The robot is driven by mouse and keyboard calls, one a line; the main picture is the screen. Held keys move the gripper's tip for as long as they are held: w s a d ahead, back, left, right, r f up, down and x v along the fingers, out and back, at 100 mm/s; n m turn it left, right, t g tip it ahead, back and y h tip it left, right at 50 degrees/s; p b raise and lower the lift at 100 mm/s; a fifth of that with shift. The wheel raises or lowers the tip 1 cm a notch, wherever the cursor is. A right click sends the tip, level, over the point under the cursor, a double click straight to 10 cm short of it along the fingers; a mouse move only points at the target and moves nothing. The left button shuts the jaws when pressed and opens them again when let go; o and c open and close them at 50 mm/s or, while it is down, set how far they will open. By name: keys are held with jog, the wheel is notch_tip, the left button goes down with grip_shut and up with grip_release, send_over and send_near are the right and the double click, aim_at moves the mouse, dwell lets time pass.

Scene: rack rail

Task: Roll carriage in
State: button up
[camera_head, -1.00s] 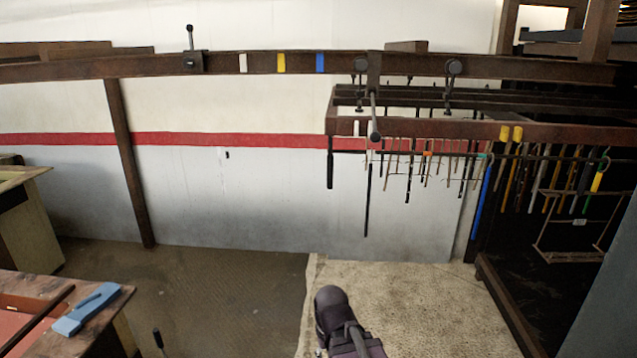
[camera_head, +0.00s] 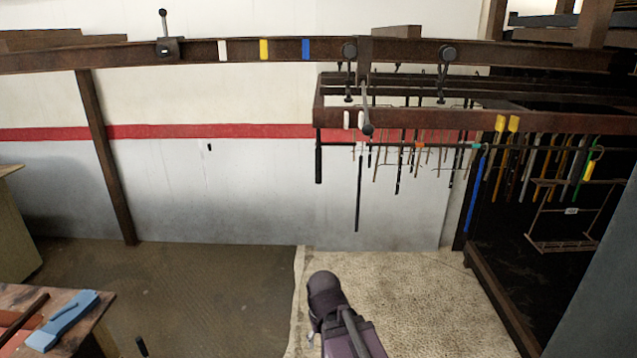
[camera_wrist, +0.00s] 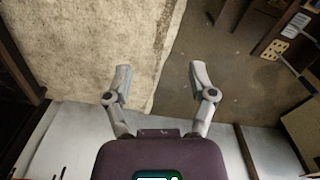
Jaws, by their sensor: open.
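A rusty overhead rail (camera_head: 120,57) crosses the head view. It bears a white mark (camera_head: 222,50), a yellow mark (camera_head: 264,50) and a blue mark (camera_head: 306,49), with a lever clamp (camera_head: 168,47) left of them. The carriage hangs by two dark rollers (camera_head: 349,51) (camera_head: 447,54), both right of the blue mark. Many thin rods hang below from a dark bar (camera_head: 335,144); a black handle (camera_head: 319,164) hangs at its left end. A slanted lever (camera_head: 367,118) hangs near the left roller. My gripper (camera_wrist: 160,76) is open and empty in the wrist view, well apart from the carriage.
A dark rack bay with tools and a wire basket (camera_head: 565,213) stands right. A bench with a blue object (camera_head: 68,315) is lower left. The floor before the wall (camera_head: 190,285) looks clear.

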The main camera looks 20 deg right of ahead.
jog(key=w+d+r+n+t+h+p, duration=0.3)
jog(key=w+d+r+n+t+h, duration=0.35)
jog(key=w, duration=0.55)
jog(key=n+t+y+p, duration=0.2)
jog(key=n+t+p, duration=0.65)
jog(key=n, duration=1.75)
send_near(318, 165)
jog(key=s, duration=0.1)
jog(key=s+f+t+b, duration=0.2)
jog(key=shift+a+h, duration=0.25)
jog(key=shift+a, duration=0.1)
jog(key=shift+w, duration=0.1)
jog(key=shift+x, duration=5.6)
jog(key=shift+d, duration=0.1)
jog(key=shift+x, duration=1.25)
